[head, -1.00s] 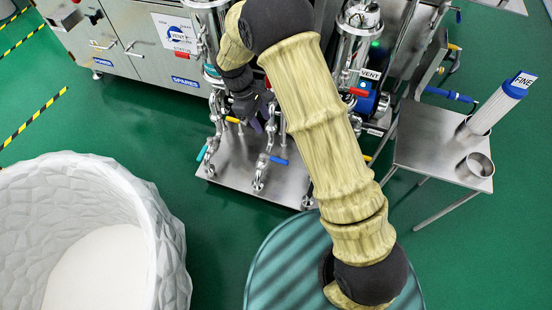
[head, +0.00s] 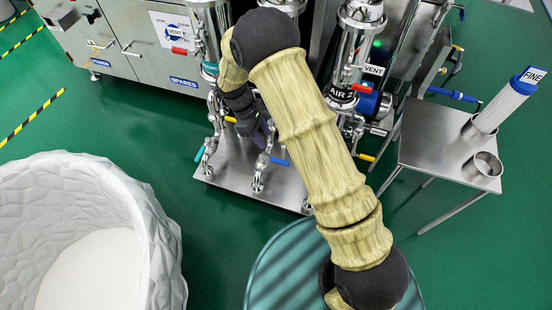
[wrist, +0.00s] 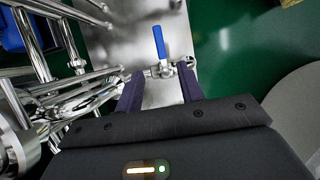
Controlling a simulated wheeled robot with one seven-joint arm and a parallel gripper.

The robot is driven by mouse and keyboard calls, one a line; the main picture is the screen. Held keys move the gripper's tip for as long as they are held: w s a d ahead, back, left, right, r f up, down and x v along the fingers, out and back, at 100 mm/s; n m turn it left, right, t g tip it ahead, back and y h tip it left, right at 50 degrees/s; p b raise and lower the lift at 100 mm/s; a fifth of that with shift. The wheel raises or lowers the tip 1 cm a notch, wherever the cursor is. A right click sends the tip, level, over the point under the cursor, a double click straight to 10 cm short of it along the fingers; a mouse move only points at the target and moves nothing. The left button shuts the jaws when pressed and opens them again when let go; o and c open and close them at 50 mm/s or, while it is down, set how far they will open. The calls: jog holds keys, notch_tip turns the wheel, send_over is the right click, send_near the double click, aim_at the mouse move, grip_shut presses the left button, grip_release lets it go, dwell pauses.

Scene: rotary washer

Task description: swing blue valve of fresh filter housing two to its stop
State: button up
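A valve with a blue lever handle (wrist: 159,42) shows in the wrist view, just beyond and between my fingertips. The handle points away from my gripper, up the picture. My gripper (wrist: 160,86) is open, with its two dark purple fingers apart and nothing held. In the head view my gripper (head: 257,136) is partly hidden by my arm, low among the pipework. The blue handle (head: 278,161) shows just right of it. A steel filter housing labelled AIR 2 (head: 362,42) stands right of my arm. I cannot tell which housing the blue valve serves.
Yellow (head: 230,119) and teal (head: 200,153) handles sit on pipework left of my gripper. Red handles are higher up. A steel base plate (head: 225,172) lies below. A side table (head: 440,150) holds a cartridge marked FINE (head: 505,102). A large white tub (head: 165,235) stands front left.

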aim_at(279, 161)
jog(key=b+x, duration=0.5)
jog(key=x, duration=0.6)
jog(key=shift+d+f, duration=0.1)
jog(key=shift+f, duration=0.1)
grip_shut()
